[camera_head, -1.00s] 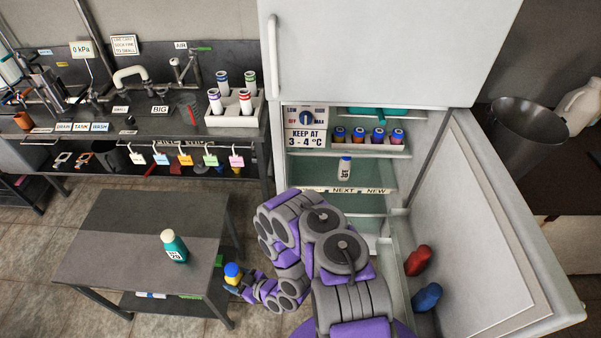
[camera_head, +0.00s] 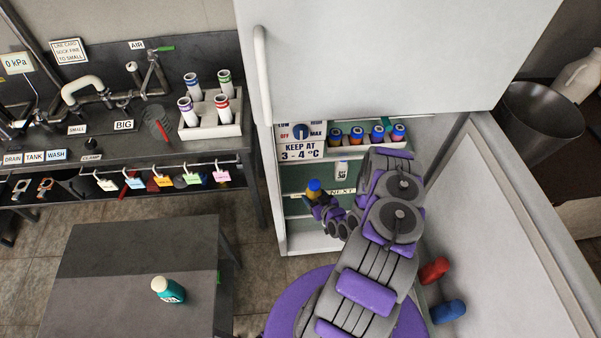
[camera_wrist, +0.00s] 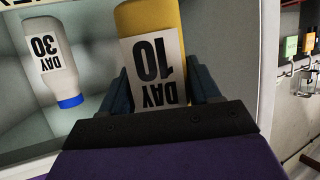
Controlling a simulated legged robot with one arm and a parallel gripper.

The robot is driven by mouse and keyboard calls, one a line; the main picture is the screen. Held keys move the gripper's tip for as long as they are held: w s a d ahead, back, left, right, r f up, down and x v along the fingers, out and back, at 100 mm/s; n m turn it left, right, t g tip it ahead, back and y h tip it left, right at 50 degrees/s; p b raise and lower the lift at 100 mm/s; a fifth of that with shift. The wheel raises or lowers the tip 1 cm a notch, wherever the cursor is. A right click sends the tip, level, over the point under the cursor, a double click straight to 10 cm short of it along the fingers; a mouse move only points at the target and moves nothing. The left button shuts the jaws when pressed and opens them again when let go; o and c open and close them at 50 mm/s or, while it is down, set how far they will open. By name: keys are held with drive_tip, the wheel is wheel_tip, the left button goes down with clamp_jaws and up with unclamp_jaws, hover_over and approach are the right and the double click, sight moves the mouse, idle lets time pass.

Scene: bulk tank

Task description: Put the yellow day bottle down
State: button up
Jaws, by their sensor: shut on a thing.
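My gripper (camera_wrist: 163,90) is shut on the yellow day bottle (camera_wrist: 153,19), whose white label reads DAY 10, upside down in the wrist view. In the head view the bottle (camera_head: 314,187) has a blue cap, and my gripper (camera_head: 318,200) holds it at the left side of the open fridge. The white DAY 30 bottle (camera_wrist: 50,55) stands on the fridge shelf beside it, with a gap between them. It also shows in the head view (camera_head: 341,171). Whether the yellow bottle touches the shelf cannot be told.
Several blue-capped bottles (camera_head: 378,134) stand in a rack on the upper fridge shelf. The open fridge door (camera_head: 510,230) is at the right, with a red bottle (camera_head: 434,270) and a blue bottle (camera_head: 449,311). A teal bottle (camera_head: 168,290) stands on the grey table (camera_head: 130,250).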

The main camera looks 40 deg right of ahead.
drive_tip(key=shift+w+d, duration=0.2)
drive_tip(key=shift+d, duration=0.2)
drive_tip(key=shift+w+d+f+b, duration=0.65)
drive_tip(key=shift+w+d+f, duration=0.3)
drive_tip(key=shift+w, duration=1.4)
drive_tip(key=shift+w+d+f+b, duration=0.7)
drive_tip(key=shift+w+d, duration=0.4)
drive_tip(key=shift+w, duration=1.25)
drive_tip(key=shift+w+d+f+b, duration=0.65)
drive_tip(key=shift+w+d+f, duration=0.3)
drive_tip(key=shift+w, duration=1.4)
drive_tip(key=shift+d+r, duration=0.1)
drive_tip(key=shift+r, duration=0.05)
drive_tip(key=o, duration=1.3)
drive_tip(key=shift+c, duration=0.2)
drive_tip(key=p+v, duration=0.2)
drive_tip(key=v, duration=1)
drive_tip(key=shift+a, duration=0.2)
